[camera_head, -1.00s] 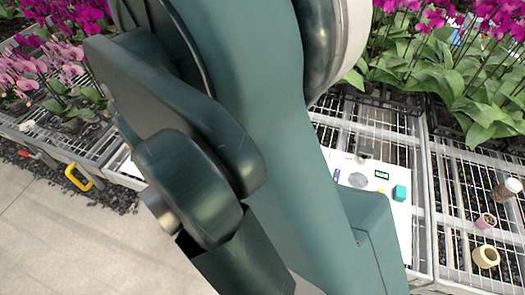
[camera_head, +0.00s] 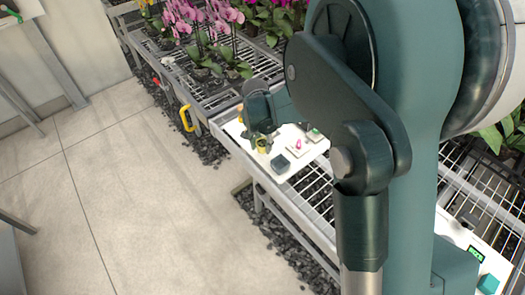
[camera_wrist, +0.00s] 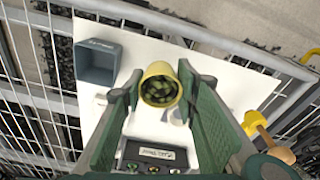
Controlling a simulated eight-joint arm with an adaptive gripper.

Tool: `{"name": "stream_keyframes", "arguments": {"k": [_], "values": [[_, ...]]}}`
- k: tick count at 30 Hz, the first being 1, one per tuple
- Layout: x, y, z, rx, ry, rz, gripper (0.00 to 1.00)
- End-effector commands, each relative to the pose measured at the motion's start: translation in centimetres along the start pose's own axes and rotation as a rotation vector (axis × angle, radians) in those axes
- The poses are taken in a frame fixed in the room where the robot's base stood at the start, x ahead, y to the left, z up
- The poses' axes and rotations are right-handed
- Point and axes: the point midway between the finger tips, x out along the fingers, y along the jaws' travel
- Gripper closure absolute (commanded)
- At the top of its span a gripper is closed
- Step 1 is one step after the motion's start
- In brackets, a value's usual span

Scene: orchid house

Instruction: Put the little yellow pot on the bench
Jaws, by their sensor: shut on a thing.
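The little yellow pot (camera_wrist: 150,72) is between the two green fingers of my gripper (camera_wrist: 160,84) in the wrist view, with its open mouth and dark green contents showing. My gripper is shut on it. In the head view my gripper (camera_head: 262,134) is over the white board on the bench, and the yellow pot (camera_head: 262,146) shows small below it. The bench (camera_head: 315,205) is a metal grid with the white board (camera_head: 246,145) on its left part. I cannot tell whether the pot touches the board.
A grey-blue open box (camera_wrist: 97,64) stands on the board; it also shows in the head view (camera_head: 280,164). A dark labelled tray (camera_wrist: 155,155) lies near the fingers. A yellow object with a wooden end (camera_wrist: 256,124) is at right. Potted pink orchids (camera_head: 205,35) stand behind.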

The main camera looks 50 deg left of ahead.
Motion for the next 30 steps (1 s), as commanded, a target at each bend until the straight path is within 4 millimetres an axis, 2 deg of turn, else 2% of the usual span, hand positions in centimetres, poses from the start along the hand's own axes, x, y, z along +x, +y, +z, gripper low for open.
{"name": "stream_keyframes", "arguments": {"k": [8, 19, 30], "values": [[0.3, 0.0, 0.0, 0.0, 0.0, 0.0, 0.82], [3.6, 0.0, 0.5, 0.0, 0.0, 0.0, 0.82], [3.8, 0.0, 0.5, 0.0, 0.0, 0.0, 0.82]]}}
